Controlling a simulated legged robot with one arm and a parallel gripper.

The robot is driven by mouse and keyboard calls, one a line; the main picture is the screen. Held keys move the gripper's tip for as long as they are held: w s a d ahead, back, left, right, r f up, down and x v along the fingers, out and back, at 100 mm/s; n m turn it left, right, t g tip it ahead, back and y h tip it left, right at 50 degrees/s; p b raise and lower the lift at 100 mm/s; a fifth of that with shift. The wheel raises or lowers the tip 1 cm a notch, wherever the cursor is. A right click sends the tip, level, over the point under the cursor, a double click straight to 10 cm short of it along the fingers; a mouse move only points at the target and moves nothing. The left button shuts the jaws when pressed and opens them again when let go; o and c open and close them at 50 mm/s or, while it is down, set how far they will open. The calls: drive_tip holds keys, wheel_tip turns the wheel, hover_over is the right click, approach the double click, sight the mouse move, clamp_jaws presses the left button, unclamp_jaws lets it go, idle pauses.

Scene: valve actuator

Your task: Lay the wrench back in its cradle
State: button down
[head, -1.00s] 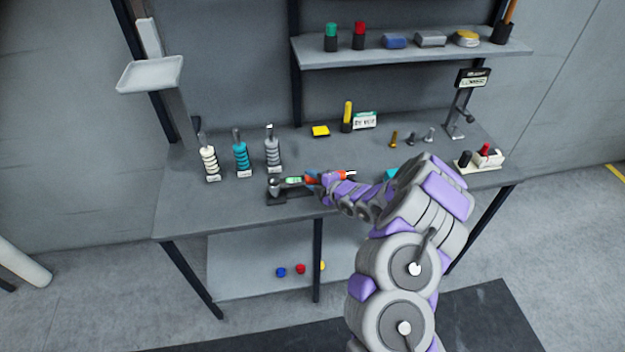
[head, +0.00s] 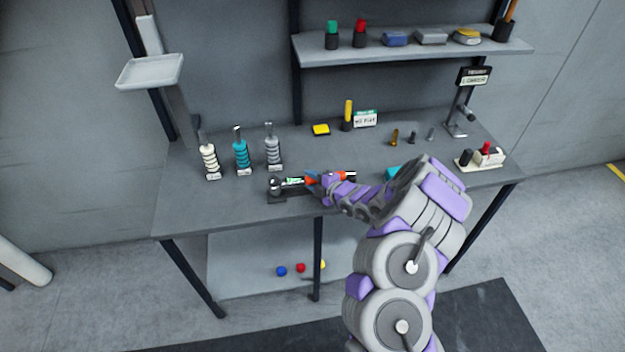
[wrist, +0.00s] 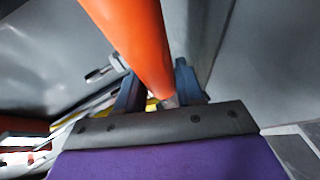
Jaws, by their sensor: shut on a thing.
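The wrench (head: 293,182) has a grey head at the left, a green display and an orange handle. It lies about level along the bench's front edge. The orange handle (wrist: 135,42) fills the upper middle of the wrist view. The dark cradle (head: 277,198) is on the bench directly under the wrench. My gripper (head: 317,182) is shut on the wrench near its handle, and its blue-grey fingers show on both sides of the handle in the wrist view. My gripper hides part of the wrench and cradle. I cannot tell whether the wrench touches the cradle.
White, teal and grey ringed posts (head: 241,157) stand on the bench behind and left. A yellow block (head: 321,130), a yellow-topped cylinder (head: 347,116) and several small bolts (head: 412,138) sit farther back. A teal object (head: 393,173) is close to my arm. The front left bench surface (head: 200,210) is clear.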

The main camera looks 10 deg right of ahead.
drive_tip(key=shift+f, duration=0.45)
drive_tip(key=c, duration=0.6)
unclamp_jaws()
drive_tip(key=shift+s, duration=0.1)
drive_tip(key=shift+p+v, duration=1.3)
drive_tip(key=shift+v, duration=7.3)
drive_tip(key=shift+r, duration=0.1)
